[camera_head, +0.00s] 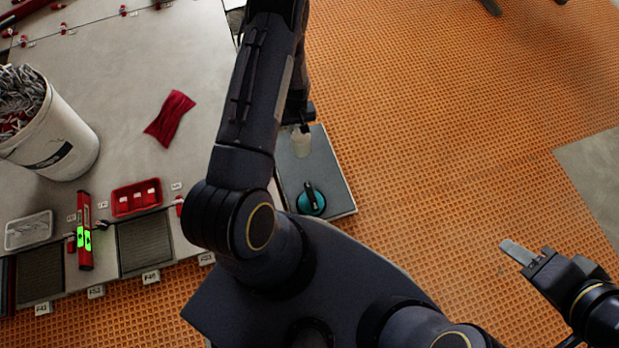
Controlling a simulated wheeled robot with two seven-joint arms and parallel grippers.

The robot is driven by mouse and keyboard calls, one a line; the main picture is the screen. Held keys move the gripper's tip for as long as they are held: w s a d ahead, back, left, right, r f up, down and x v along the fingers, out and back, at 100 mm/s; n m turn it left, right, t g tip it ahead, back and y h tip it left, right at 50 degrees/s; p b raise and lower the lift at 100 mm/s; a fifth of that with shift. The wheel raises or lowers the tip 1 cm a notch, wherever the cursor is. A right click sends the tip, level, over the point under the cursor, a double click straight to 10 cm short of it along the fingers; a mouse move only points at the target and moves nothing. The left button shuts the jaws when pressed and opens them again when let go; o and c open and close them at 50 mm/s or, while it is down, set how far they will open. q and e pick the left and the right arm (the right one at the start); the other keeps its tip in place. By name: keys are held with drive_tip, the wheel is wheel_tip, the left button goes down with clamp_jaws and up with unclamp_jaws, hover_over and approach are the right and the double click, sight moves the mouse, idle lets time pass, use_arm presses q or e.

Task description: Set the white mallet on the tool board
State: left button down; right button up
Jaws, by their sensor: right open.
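The board looks like the tool board. A dark end part of my left arm (299,113) shows right above the white piece; its fingers are hidden. My right gripper (517,252) is open and empty over the orange floor at the right, away from the board.
A teal suction cup (312,201) with a black handle sits on the board's near end. On the grey tiled surface at left are a white bucket (65,150), a red cloth (170,117), a red tray (137,197) and a red level (84,250). The orange floor (440,110) at right is mostly clear.

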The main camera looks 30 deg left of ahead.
use_arm(q)
drive_tip(key=shift+n, duration=0.5)
drive_tip(key=f+b, duration=0.2)
drive_tip(key=f, duration=0.3)
drive_tip(key=a+f+b, duration=0.1)
drive_tip(key=f+b, duration=0.1)
drive_tip(key=f, duration=0.4)
drive_tip(key=s+f+b, duration=0.1)
drive_tip(key=f+b, duration=0.2)
drive_tip(key=f, duration=0.2)
drive_tip(key=shift+s+a+f, duration=0.1)
drive_tip(key=shift+a+f, duration=0.2)
drive_tip(key=shift+f, duration=0.1)
drive_tip(key=shift+r, duration=0.1)
use_arm(e)
wheel_tip(320, 180, down, 9)
drive_tip(key=shift+r, duration=0.15)
use_arm(q)
drive_tip(key=c, duration=1.3)
unclamp_jaws()
drive_tip(key=shift+o, duration=0.2)
